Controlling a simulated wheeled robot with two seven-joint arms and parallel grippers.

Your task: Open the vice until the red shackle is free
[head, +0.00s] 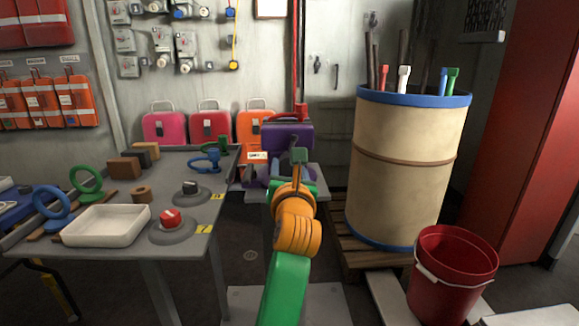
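The purple vice (287,136) stands on a small grey stand just right of the long table, straight ahead. The red shackle (285,115) shows at the top of the vice; the grip of the jaws on it is too small to make out. My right arm reaches up the middle, and my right gripper (297,168) is in front of the vice, near its front side. The wrist hides part of the vice front and much of the gripper, so I cannot tell whether its fingers are open or hold anything. My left gripper is not in view.
The grey table (130,241) on the left holds a white tray (106,225), a red-topped button (170,219), and green and blue rings. A tan drum (405,170) stands on a pallet to the right, with a red bucket (453,272) in front. Coloured cases line the wall.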

